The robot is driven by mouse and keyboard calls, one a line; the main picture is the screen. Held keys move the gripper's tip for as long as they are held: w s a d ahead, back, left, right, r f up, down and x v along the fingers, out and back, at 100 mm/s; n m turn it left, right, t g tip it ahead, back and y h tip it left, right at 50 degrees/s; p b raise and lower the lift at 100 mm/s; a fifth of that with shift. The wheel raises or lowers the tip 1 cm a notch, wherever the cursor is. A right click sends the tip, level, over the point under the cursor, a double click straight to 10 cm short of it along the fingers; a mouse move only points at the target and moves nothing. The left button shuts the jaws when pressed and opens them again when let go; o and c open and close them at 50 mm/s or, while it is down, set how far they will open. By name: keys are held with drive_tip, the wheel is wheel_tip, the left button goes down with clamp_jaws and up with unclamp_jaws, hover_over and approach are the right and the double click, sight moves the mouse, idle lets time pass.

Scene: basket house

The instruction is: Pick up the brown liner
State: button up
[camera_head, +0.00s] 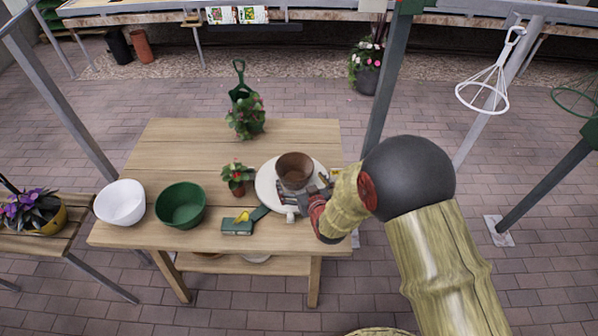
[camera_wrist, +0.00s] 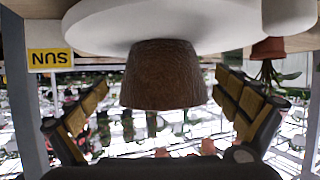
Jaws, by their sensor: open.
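The brown liner (camera_head: 295,166) is a round, tapered, cup-like piece on a white round plate (camera_head: 266,190) at the right part of the wooden table. In the wrist view, which is upside down, the liner (camera_wrist: 165,75) is straight ahead against the white plate (camera_wrist: 190,22). My gripper (camera_head: 303,192) is at the near right side of the liner. In the wrist view my gripper (camera_wrist: 160,92) is open, with one padded finger at each side of the liner and visible gaps. The finger tips are partly hidden in the head view.
A small red-flowered pot (camera_head: 237,178) stands left of the plate, with a green-and-yellow item (camera_head: 240,223) in front. A green bowl (camera_head: 181,207) and white bowl (camera_head: 120,204) are further left. A leafy plant (camera_head: 245,118) stands behind. A grey post (camera_head: 385,85) rises behind the table's right end.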

sight(291, 169)
drive_tip(key=b+x, duration=0.1)
drive_tip(key=x, duration=0.4)
drive_tip(key=shift+a+f, duration=0.1)
drive_tip(key=shift+a, duration=0.15)
drive_tip(key=c, duration=0.4)
drive_tip(key=c, duration=0.6)
